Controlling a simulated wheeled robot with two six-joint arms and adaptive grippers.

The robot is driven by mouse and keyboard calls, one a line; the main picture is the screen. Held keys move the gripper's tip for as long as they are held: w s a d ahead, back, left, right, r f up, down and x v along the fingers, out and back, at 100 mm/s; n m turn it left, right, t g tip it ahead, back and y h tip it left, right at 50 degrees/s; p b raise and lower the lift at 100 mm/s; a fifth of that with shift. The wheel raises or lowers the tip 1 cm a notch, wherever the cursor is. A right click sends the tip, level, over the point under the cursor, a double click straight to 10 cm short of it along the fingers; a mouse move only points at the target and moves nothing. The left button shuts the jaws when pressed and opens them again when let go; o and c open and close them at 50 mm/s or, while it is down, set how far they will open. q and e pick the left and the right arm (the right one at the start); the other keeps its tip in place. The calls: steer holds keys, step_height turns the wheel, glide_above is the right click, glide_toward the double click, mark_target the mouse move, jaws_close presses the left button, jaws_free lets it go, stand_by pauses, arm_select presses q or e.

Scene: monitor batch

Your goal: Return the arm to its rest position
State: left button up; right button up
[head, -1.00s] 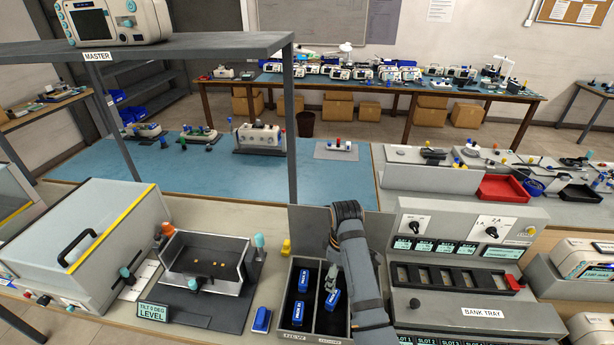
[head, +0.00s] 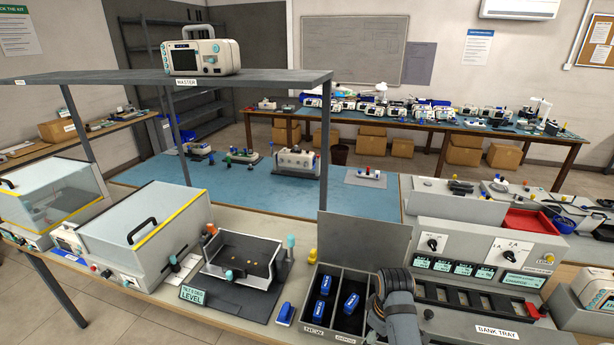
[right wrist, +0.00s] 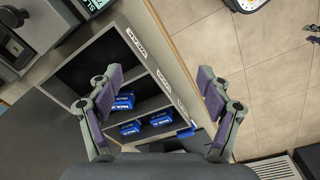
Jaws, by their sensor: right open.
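The bin (right wrist: 112,37) lies beyond the fingers in that view. My left gripper is not in view.
A bank tray unit (head: 480,318) stands right of the bin. A tilt fixture (head: 240,262) and a lidded box (head: 140,235) stand to the left. A small blue piece (head: 286,313) lies on the bench left of the bin. A grey shelf (head: 120,78) carries a cream monitor (head: 200,57).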

steer(key=s+d+m+t, duration=0.2)
steer(key=s+d+m, duration=0.15)
steer(key=s, duration=0.55)
steer(key=s+d+m+t, duration=0.1)
steer(key=s+d+m, duration=0.25)
steer(key=s, duration=0.45)
step_height(320, 180, down, 26)
steer(key=s+d+g+b, duration=0.1)
steer(key=s+d+b, duration=0.1)
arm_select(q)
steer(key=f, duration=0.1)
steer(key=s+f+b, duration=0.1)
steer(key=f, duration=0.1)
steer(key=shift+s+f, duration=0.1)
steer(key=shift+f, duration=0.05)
arm_select(e)
steer(key=s+f+m+g, duration=0.1)
steer(key=s+f, duration=1.7)
steer(key=shift+s+d+f+h, duration=0.2)
steer(key=shift+d+h, duration=0.1)
steer(key=shift+d, duration=0.1)
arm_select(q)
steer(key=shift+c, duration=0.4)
arm_select(e)
steer(key=shift+s+f, duration=0.1)
steer(key=shift+s, duration=0.2)
steer(key=shift+c, duration=0.3)
